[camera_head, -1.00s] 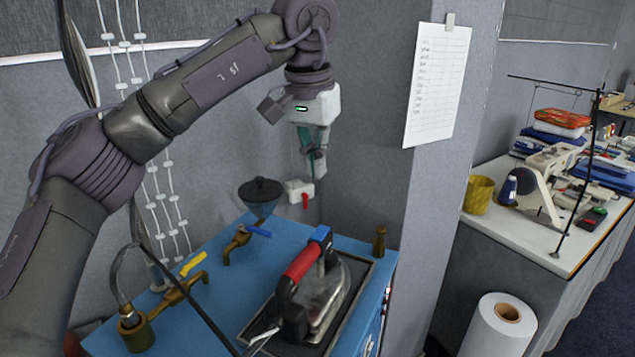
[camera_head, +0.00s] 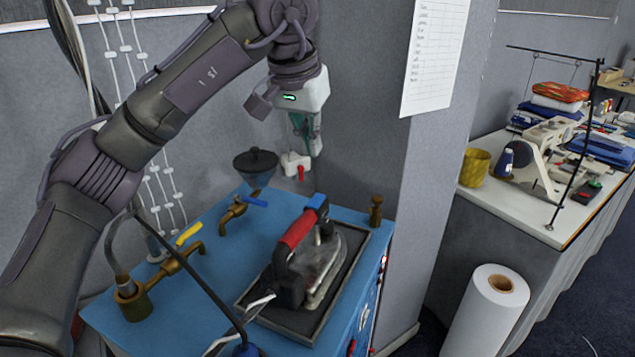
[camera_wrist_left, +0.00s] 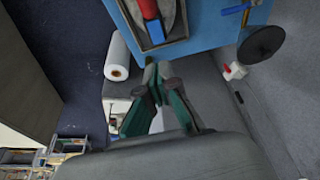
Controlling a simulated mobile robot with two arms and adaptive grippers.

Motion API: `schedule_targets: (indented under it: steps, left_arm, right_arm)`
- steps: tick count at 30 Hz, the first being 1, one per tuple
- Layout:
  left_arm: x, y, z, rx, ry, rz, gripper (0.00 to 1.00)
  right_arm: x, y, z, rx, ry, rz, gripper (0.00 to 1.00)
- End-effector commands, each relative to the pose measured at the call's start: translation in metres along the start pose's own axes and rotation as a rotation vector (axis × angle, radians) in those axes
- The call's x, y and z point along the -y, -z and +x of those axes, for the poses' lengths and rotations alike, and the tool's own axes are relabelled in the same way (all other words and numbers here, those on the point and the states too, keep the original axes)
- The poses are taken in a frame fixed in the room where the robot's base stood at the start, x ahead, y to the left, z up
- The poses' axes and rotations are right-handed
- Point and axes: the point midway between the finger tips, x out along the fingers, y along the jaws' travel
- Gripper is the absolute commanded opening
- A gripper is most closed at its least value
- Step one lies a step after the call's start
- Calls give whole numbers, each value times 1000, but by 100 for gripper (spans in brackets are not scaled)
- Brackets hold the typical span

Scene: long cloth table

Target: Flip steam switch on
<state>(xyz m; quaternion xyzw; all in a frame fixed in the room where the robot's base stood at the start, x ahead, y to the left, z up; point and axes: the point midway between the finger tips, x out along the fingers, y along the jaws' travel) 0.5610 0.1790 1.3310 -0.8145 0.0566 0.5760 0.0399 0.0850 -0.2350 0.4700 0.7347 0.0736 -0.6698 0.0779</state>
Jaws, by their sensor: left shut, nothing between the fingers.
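A blue steam station (camera_head: 215,265) stands below my left arm. Small red and light-coloured controls (camera_head: 383,260) show edge-on along its right side; I cannot tell which is the steam switch or how it is set. A white fitting with a red lever (camera_head: 297,166) is on the wall behind the station. My left gripper (camera_head: 315,150) is shut and empty in front of the grey wall, above the station's back edge and close to that fitting in the picture. Its fingers (camera_wrist_left: 157,72) meet in the wrist view, apart from the station. My right gripper is out of view.
An iron with a red handle (camera_head: 297,232) rests in a dark tray (camera_head: 348,272). A grey pillar (camera_head: 365,130) is at the right.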

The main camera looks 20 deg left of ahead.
Motion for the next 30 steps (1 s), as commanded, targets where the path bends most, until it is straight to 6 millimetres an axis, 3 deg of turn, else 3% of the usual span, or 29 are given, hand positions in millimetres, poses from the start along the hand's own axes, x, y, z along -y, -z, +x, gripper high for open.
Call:
schedule_targets:
  steps: [9, 15, 30]
  left_arm:
    - [0, -1, 65, 5, 0, 2, 0]
    - [0, -7, 90, 2, 0, 1, 0]
    - [0, -9, 100, 0, 0, 1, 0]
  right_arm:
    - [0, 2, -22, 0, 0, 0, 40]
    - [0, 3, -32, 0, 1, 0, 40]
    - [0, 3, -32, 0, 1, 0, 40]
